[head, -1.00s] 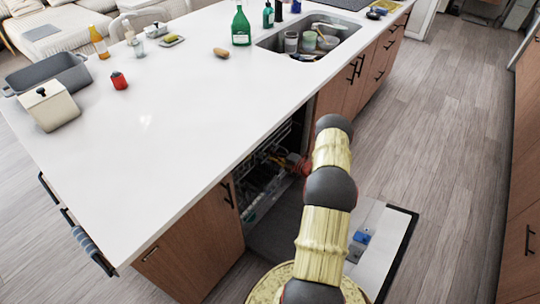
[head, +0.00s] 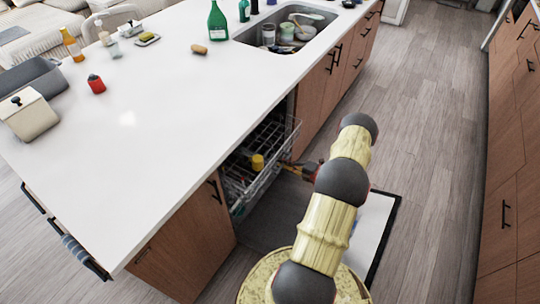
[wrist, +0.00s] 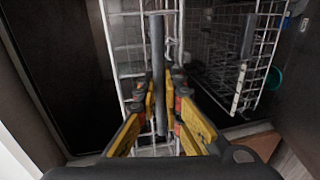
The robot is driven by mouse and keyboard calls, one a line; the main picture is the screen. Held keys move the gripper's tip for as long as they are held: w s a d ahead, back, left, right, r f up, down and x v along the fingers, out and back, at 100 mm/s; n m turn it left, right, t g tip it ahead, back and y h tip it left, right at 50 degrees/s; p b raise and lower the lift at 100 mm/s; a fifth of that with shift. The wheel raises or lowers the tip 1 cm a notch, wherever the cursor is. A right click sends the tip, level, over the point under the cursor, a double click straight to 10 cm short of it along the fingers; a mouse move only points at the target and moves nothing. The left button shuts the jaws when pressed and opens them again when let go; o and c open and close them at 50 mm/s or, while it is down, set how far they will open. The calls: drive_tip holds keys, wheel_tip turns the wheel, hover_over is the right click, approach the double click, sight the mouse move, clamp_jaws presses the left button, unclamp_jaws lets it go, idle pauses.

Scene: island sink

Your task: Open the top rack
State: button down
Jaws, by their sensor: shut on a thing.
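The top rack (head: 277,150) is a wire basket in the dishwasher under the island counter. It sticks out past the counter edge, above the lowered dishwasher door (head: 378,228). My gripper (head: 300,170) is at the rack's front edge, partly hidden by my arm. In the wrist view my gripper's yellow fingers (wrist: 164,105) are closed around a grey bar (wrist: 158,65) along the front of the wire rack (wrist: 128,40).
The white island counter (head: 150,120) overhangs the dishwasher. A sink (head: 285,38) with several dishes is farther back. The wooden floor (head: 430,120) to the right is clear up to the cabinets (head: 505,180).

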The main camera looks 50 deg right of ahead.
drive_tip(key=f+v, duration=0.2)
drive_tip(key=v, duration=0.8)
drive_tip(key=f+v, duration=0.1)
drive_tip(key=v, duration=0.9)
drive_tip(key=shift+s+f, duration=0.35)
drive_tip(key=shift+f, duration=0.05)
drive_tip(key=c, duration=2.2)
unclamp_jaws()
drive_tip(key=v, duration=1.2)
